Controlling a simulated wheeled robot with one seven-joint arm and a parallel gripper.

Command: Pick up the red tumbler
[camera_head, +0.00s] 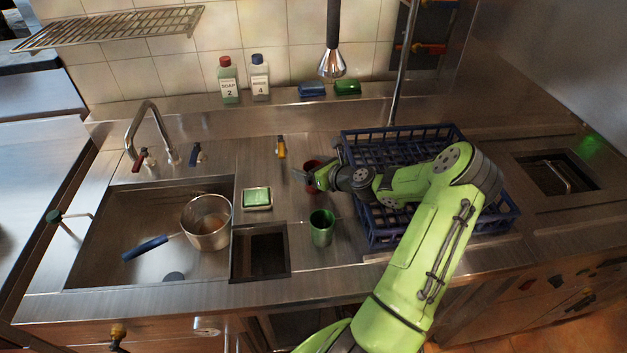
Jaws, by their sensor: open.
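The red tumbler (311,164) stands on the steel counter, left of the blue rack. My gripper (303,178) is open right at it, on its near side in the picture. The gripper and wrist cover part of the tumbler, so I cannot tell whether the fingers touch it or stand around it. A green tumbler (321,229) stands upright on the counter nearer the front edge, below my gripper in the picture.
A blue rack (367,237) lies under my forearm. Left are a sink (100,262) with a pot (207,222), a sponge dish (257,206) and a small dark basin (260,279). A yellow-handled tool (281,149) lies behind. Bottles (229,84) stand on the back ledge.

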